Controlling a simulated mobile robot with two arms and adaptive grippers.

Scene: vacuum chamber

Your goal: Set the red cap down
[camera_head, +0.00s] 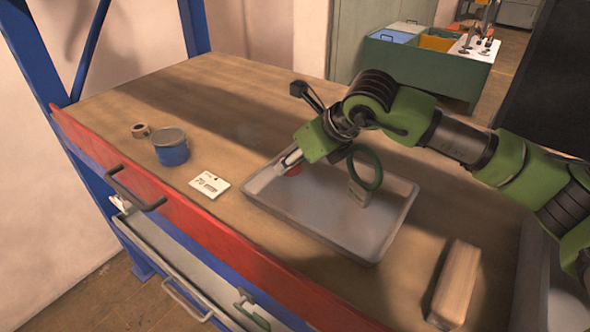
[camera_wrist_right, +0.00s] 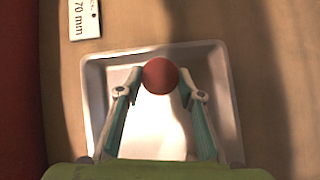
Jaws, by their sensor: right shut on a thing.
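The red cap (camera_head: 294,170) is a small round red piece at the left end of the grey metal tray (camera_head: 330,232). It also shows in the right wrist view (camera_wrist_right: 160,76) as a round disc between two fingertips. My right gripper (camera_head: 289,163) points down to the left and is shut on the red cap. In the right wrist view the cap is over the far part of the tray (camera_wrist_right: 231,110). I cannot tell whether the cap touches the tray floor. My left gripper is not in view.
A green ring on a pale block (camera_head: 358,193) stands in the tray. Left of it are a white "70 mm" card (camera_head: 209,183), a blue tin (camera_head: 171,149) and a small brown ring (camera_head: 140,130). A wooden block (camera_head: 456,284) lies right. Bare tabletop is at the back left.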

